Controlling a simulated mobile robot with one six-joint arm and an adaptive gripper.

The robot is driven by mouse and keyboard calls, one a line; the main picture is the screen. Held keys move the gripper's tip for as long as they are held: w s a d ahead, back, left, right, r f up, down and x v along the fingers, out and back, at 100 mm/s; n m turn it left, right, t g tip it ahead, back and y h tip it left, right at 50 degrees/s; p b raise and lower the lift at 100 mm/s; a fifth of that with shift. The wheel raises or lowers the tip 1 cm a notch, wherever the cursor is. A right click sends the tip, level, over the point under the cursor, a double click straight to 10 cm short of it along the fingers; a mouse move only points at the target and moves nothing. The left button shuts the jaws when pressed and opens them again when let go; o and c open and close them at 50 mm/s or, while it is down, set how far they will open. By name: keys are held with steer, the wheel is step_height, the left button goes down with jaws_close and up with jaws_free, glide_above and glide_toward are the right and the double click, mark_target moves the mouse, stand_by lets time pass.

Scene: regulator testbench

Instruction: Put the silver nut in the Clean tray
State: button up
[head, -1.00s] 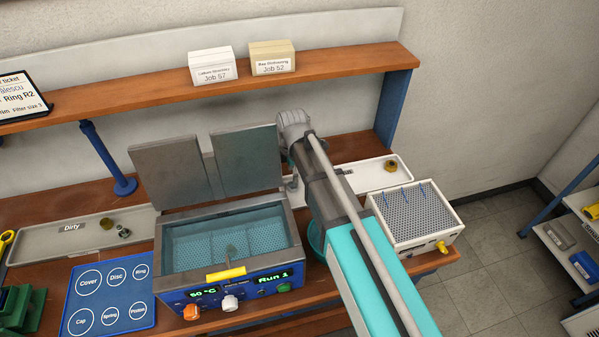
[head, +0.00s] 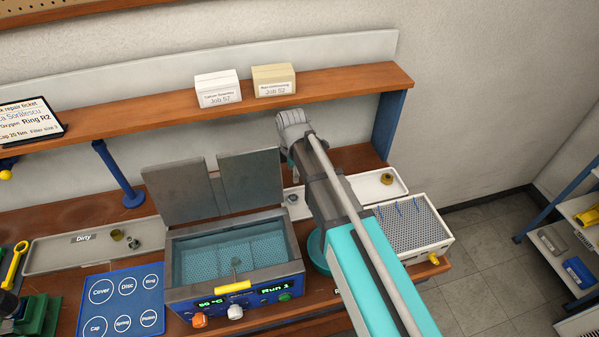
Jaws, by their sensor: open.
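A small silver ring-shaped piece that looks like the silver nut (head: 292,198) lies at the left end of the long white tray (head: 365,194) behind the bath. This tray looks like the Clean tray, but my arm hides its middle and no label shows. My gripper (head: 291,172) points down just above the silver piece, apart from it. It is open and looks empty, though its fingers are small and partly hidden by the arm.
The tray labelled Dirty (head: 60,250) holds a brass piece (head: 117,235) and a greyish metal piece (head: 133,243). A brass ring (head: 387,178) sits at the white tray's right end. The open-lidded bath (head: 235,255) and perforated basket (head: 415,228) flank my arm. A shelf (head: 340,85) runs above.

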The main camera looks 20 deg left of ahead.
steer(key=shift+d, duration=0.1)
stand_by(0.8)
steer(key=s+d+m, duration=0.2)
steer(key=d+m, duration=0.6)
steer(key=d, duration=0.4)
steer(key=s+d+m, duration=0.2)
steer(key=d+m, duration=0.6)
steer(key=d, duration=0.5)
steer(key=s+d+m, duration=0.2)
steer(key=d+m, duration=0.6)
steer(key=d, duration=0.5)
steer(key=shift+a, duration=0.1)
